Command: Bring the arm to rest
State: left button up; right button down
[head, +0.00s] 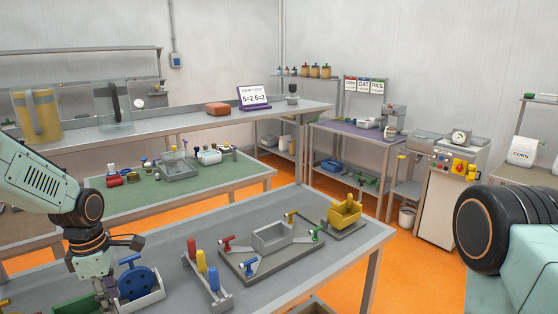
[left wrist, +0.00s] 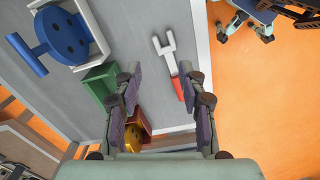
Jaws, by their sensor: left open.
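My left arm comes in from the left in the head view, with its gripper (head: 106,292) pointing down over the front left of the grey table (head: 160,236). In the left wrist view the gripper (left wrist: 163,82) has its two fingers wide apart, with nothing held between them. A blue disc with a handle (head: 134,282) lies in a white tray beside the gripper; it also shows in the left wrist view (left wrist: 66,36). My right arm shows at the right edge, but its gripper is out of view.

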pick_arm(q)
jog(key=s+d+f+m, duration=0.1)
jog(key=d+f+m, duration=0.1)
jog(key=f, duration=0.1)
jog(key=s+d+f+m, duration=0.2)
jog(key=f, duration=0.1)
jog(key=s+d+f+m, duration=0.1)
jog(key=d+f, duration=0.1)
jog(key=f, duration=0.1)
jog(key=shift+s+d+f+m+h, duration=0.25)
jog(key=shift+s+d+m+h, duration=0.1)
jog(key=shift+m+h, duration=0.05)
jog(key=s+d+f+m, duration=0.4)
jog(key=s+f+m, duration=0.15)
jog(key=s, duration=0.35)
jog(key=s+d+f+m, duration=0.4)
jog(key=s+m, duration=0.2)
jog(key=s, duration=0.3)
jog(key=s+m+y, duration=0.1)
jog(key=s+m, duration=0.4)
jog(key=s, duration=0.5)
notch_tip(320, 180, down, 20)
jog(key=w+b, duration=0.1)
jog(key=b, duration=1.9)
pick_arm(e)
notch_tip(320, 180, down, 20)
jog(key=shift+w+f, duration=0.2)
jog(key=shift+w, duration=0.1)
